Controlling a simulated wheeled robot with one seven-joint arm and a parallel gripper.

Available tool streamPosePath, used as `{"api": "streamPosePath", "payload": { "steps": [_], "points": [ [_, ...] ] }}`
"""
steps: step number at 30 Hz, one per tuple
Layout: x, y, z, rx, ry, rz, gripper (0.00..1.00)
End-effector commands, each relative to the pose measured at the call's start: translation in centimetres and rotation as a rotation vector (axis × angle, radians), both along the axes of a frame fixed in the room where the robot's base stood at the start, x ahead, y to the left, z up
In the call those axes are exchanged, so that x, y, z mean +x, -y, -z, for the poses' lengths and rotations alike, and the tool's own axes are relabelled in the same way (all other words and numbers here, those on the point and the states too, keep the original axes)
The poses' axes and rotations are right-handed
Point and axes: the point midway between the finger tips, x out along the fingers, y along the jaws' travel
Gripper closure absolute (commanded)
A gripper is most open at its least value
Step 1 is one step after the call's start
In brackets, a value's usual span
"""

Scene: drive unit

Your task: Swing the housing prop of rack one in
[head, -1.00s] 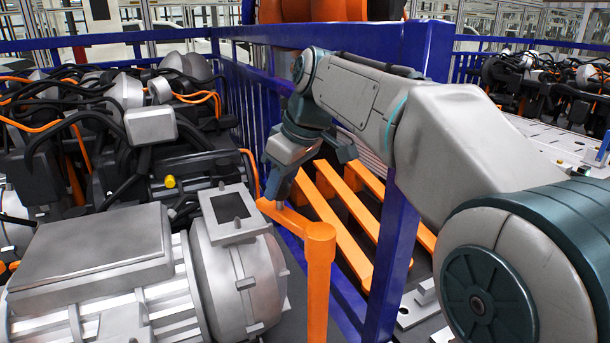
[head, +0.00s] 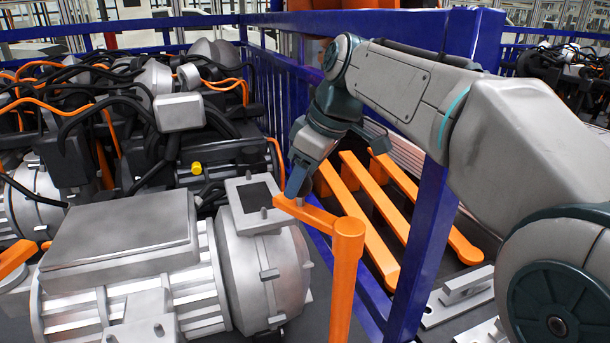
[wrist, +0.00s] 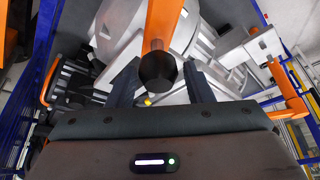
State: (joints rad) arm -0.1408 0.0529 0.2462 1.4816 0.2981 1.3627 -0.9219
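The housing prop is an orange upright post (head: 347,285) with a short orange arm (head: 318,214) at its top, pointing left towards the grey motor housing (head: 262,265). My gripper (head: 296,188) reaches down to the free end of that arm. In the wrist view my gripper's two dark fingers (wrist: 160,82) stand apart, one on each side of the prop's dark round end (wrist: 157,70). A narrow gap shows between that end and the right finger. The orange bar (wrist: 162,22) runs up behind it. Contact at the left finger cannot be told.
A blue frame (head: 425,235) stands close to the right of the prop, under my arm. Orange slats (head: 375,205) lie behind the prop, beside the frame. Black cables (head: 90,110) and a small yellow cap (head: 196,168) are on the drive unit at left.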

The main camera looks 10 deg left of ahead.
Motion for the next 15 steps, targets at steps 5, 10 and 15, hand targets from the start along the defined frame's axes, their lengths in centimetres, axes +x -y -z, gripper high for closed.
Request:
{"api": "streamPosePath", "payload": {
  "steps": [5, 10, 15],
  "points": [
    [0.1, 0.1, 0.0, -0.001, -0.001, 0.004, 0.42],
    [0.1, 0.3, -0.1, -0.001, -0.001, 0.006, 0.42],
    [0.0, 0.9, -1.6, 0.0, 0.002, 0.008, 0.42]
  ]
}}
